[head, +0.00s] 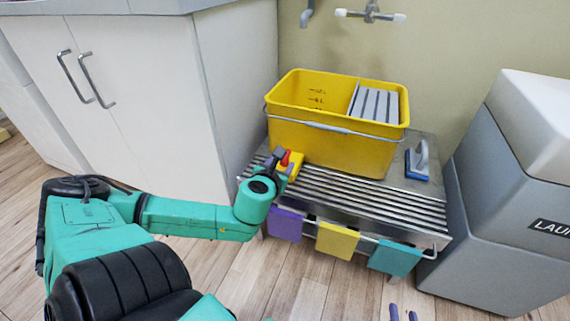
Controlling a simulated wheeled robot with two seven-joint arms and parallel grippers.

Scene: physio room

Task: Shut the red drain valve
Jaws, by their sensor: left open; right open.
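The red drain valve (286,157) shows as a small red piece by a yellow fitting (297,160) at the lower left front of a yellow bucket (330,142). My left gripper (283,160) is right at the valve, with its fingers around or beside it; I cannot tell which. It is open, and the wrist hides part of the valve and fitting. Whether the fingers touch the valve cannot be seen. My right gripper (403,314) shows only as two purple fingertips at the bottom edge, open and away from the bucket.
The bucket stands on a slatted metal bench (370,203). A blue-based scrubber (417,162) lies at its right. Purple, yellow and teal cloths (338,240) hang in front. A white cabinet (150,100) stands left, a grey laundry bin (505,220) right. A tap (370,14) is above.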

